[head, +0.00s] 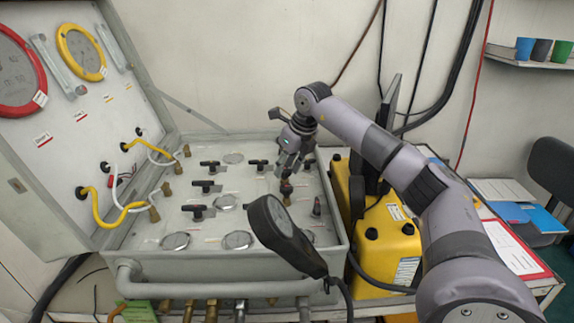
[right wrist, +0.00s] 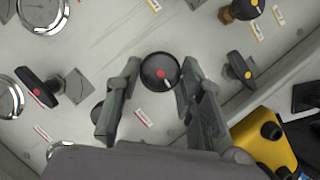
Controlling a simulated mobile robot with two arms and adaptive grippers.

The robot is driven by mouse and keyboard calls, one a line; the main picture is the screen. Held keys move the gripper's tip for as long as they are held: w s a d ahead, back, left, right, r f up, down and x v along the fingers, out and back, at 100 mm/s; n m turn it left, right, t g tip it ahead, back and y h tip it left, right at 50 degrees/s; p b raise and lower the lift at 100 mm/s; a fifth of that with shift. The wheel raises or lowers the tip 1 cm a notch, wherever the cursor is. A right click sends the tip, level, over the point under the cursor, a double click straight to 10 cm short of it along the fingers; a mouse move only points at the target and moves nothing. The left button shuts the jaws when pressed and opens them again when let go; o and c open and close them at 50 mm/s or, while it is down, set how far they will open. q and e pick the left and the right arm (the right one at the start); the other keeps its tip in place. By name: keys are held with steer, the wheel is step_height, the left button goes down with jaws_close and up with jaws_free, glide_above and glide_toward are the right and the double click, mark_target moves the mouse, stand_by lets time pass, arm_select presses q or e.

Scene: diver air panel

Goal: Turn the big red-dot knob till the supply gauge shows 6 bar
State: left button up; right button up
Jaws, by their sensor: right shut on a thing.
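The big round black knob with a red dot (right wrist: 160,72) is between the two fingers of my right gripper (right wrist: 158,84) in the right wrist view. A white pointer mark shows on its lower right. Several round gauges lie on the panel, such as one at the front (head: 237,240) and one in the right wrist view (right wrist: 43,12). I cannot tell which is the supply gauge, and no reading is legible. My left gripper is not in view.
Several black T-handles stand close by, one with a red dot (right wrist: 40,90) and one with a yellow dot (right wrist: 238,68). A dark round-headed object (head: 283,228) rises before the panel's front edge. A yellow case (head: 385,235) stands right of the panel. The open lid (head: 60,160) is at left.

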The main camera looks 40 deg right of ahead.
steer(key=m+h+p, duration=0.1)
steer(key=m, duration=0.1)
steer(key=m+h, duration=0.1)
steer(key=m, duration=0.2)
steer(key=shift+w+a+r+p, duration=0.1)
steer(key=shift+a+p, duration=0.1)
steer(key=shift+p, duration=0.2)
steer(key=m+g+h, duration=0.1)
steer(key=m, duration=0.2)
steer(key=shift+w+a+m+p, duration=0.1)
steer(key=shift+m+p, duration=0.3)
steer(key=m+g+h, duration=0.1)
steer(key=m, duration=0.2)
steer(key=shift+w+a+m+p, duration=0.1)
steer(key=shift+m+p, duration=0.2)
steer(key=shift+p, duration=0.05)
steer(key=m+g, duration=0.1)
steer(key=m, duration=0.1)
steer(key=m+g+p, duration=0.1)
steer(key=m, duration=0.3)
steer(key=shift+w+g+h, duration=0.25)
steer(key=shift+g+h, duration=0.05)
steer(key=shift+g, duration=0.1)
steer(key=m+g+p, duration=0.1)
steer(key=m, duration=0.3)
steer(key=shift+w, duration=0.1)
steer(key=shift+w+m+g+y+p, duration=0.1)
steer(key=shift+m+g+y+p, duration=0.45)
steer(key=shift+m, duration=1.15)
